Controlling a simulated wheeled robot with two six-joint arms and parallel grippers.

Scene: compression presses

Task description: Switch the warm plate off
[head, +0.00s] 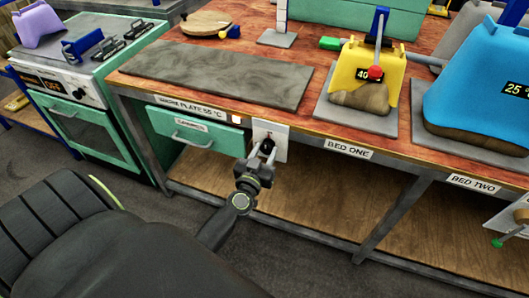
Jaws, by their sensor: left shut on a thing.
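The warm plate (215,75) is a long grey slab on the left part of the wooden bench top. A label (190,107) below it on the bench front reads "WARM PLATE 55 °C". A small lamp (236,119) beside the label glows pale orange. Right of the lamp, a white switch plate (278,130) is fixed to the bench front. My left gripper (264,150) is at this plate, shut on its switch knob. The fingers mostly hide the knob, so its position cannot be read. My right gripper is out of view.
A green drawer (195,131) is left of the switch plate. A yellow press (368,72) and a blue press (478,90) stand on the bench at right, above the BED ONE and BED TWO labels. A green oven (85,95) stands at left. The lower wooden shelf (300,215) is bare.

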